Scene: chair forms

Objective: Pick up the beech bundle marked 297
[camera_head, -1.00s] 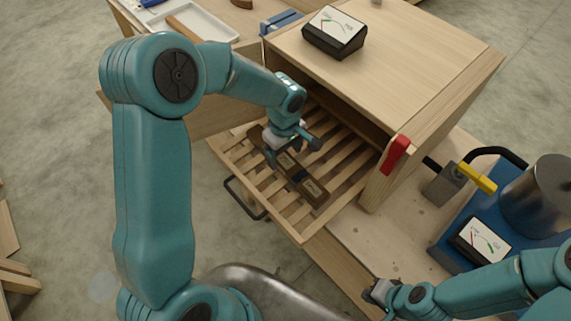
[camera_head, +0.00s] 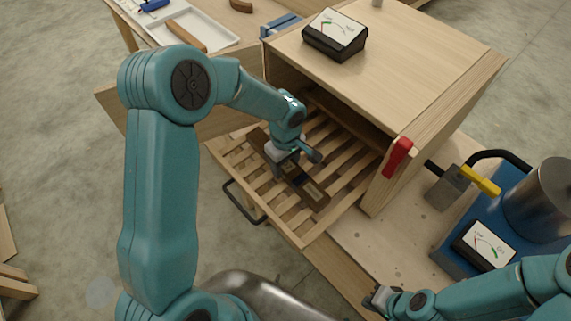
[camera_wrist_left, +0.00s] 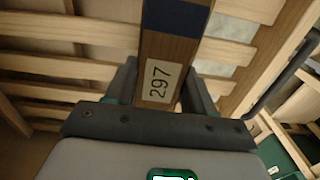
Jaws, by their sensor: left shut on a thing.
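The beech bundle (camera_head: 313,194) is a long brown bar lying across the slatted rack (camera_head: 297,239) that sticks out of the wooden cabinet. In the left wrist view the bundle (camera_wrist_left: 167,50) shows a pale label reading 297 and a dark blue band. My left gripper (camera_head: 289,167) reaches down over the bundle's middle and hides part of it. In the left wrist view its two fingers (camera_wrist_left: 160,88) are shut on the bundle, one on each side of the label. I cannot tell whether the bundle touches the slats. My right gripper (camera_head: 376,298) is low at the right, away from the bundle; its jaws are unclear.
The cabinet (camera_head: 415,65) stands close behind the rack, with a meter (camera_head: 335,34) on top and a red latch (camera_head: 397,157) at its front edge. A blue unit (camera_head: 440,252) with a metal cylinder stands at right. A white tray (camera_head: 208,40) is at upper left.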

